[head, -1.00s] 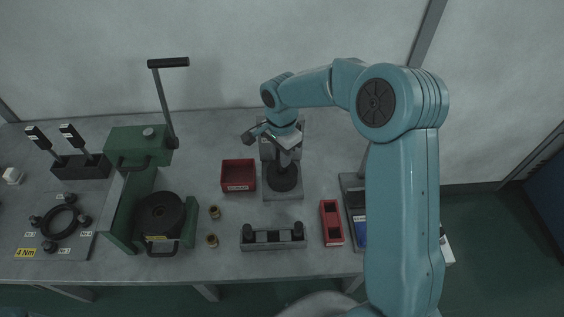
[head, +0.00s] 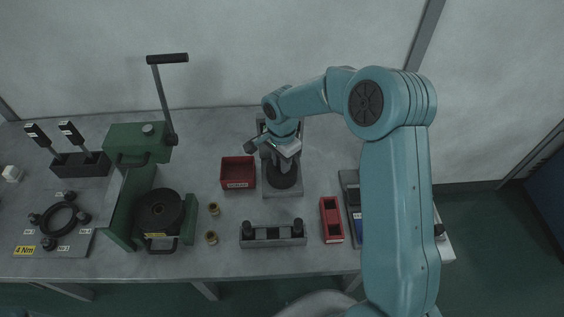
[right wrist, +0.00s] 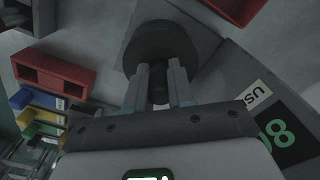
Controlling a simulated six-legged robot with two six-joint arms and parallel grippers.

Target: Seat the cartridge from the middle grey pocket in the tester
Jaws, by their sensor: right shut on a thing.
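The tester stands at the back middle of the bench, a grey base plate (head: 283,193) with a dark round block (head: 284,180) on it. My right gripper (head: 286,163) is over this block. In the right wrist view, its two fingers (right wrist: 160,90) are shut on a dark cartridge (right wrist: 158,82), right at the round block (right wrist: 160,47). I cannot tell whether the cartridge's end is inside the block or just above it. The grey rack (head: 272,241) at the front has dark cartridges in its left (head: 247,231) and right (head: 298,229) pockets; its middle pocket looks empty. My left gripper is out of view.
A red tray (head: 238,173) stands left of the tester and a red two-pocket block (head: 332,220) to the front right. Two brass pieces (head: 213,209) lie near the green press (head: 138,143). Coloured bins (right wrist: 40,115) show in the right wrist view.

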